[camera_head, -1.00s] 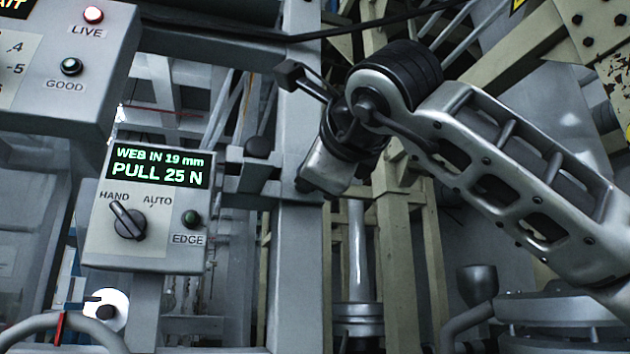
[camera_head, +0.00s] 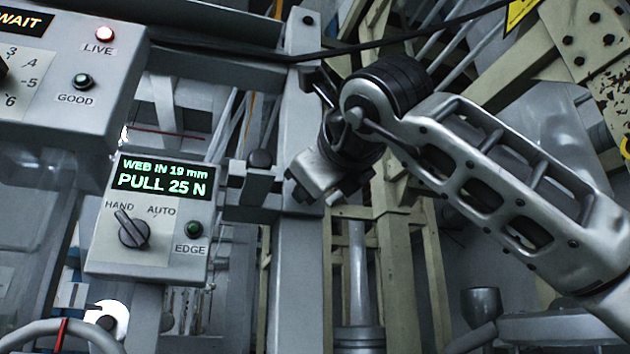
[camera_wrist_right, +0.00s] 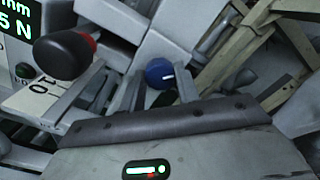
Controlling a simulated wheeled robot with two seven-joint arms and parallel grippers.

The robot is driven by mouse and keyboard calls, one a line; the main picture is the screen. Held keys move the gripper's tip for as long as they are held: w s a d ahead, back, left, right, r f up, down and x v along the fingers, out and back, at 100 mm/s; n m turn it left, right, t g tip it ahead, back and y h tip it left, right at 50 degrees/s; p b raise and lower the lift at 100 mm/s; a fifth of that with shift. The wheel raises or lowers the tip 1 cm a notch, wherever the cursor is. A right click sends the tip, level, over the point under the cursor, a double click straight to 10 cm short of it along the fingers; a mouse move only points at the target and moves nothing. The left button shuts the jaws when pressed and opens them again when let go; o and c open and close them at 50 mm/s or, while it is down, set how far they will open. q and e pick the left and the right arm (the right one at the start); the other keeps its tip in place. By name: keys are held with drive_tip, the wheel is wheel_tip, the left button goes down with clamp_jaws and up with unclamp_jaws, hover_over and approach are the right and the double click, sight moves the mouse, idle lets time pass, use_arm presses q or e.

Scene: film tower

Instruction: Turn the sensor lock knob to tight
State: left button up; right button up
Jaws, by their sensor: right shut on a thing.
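My right gripper (camera_head: 321,198) is at the grey upright post, right of the control box. In the right wrist view its two grey fingers stand on either side of a round blue knob (camera_wrist_right: 160,73) with a white pointer line, and it is shut on this knob. The line points to the right in that view. No lock label or tight mark is readable there. A black ball knob (camera_wrist_right: 65,55) with a red collar stands left of the fingers, above a scale plate (camera_wrist_right: 38,98) marked 10. My left gripper is not in view.
A control box (camera_head: 148,258) reads "WEB IN 19 mm, PULL 25 N"; its selector (camera_head: 132,230) points to HAND. A panel (camera_head: 115,110) at upper left has LIVE and GOOD lamps. The grey post (camera_head: 298,270) and beige frame (camera_head: 395,270) stand close around my right gripper.

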drive_tip(key=o, duration=1)
drive_tip(key=shift+s, duration=0.1)
drive_tip(key=b+v, duration=0.3)
drive_tip(key=v, duration=1.2)
drive_tip(key=shift+s+d, duration=0.1)
drive_tip(key=shift+s, duration=0.3)
drive_tip(key=shift+f, duration=0.1)
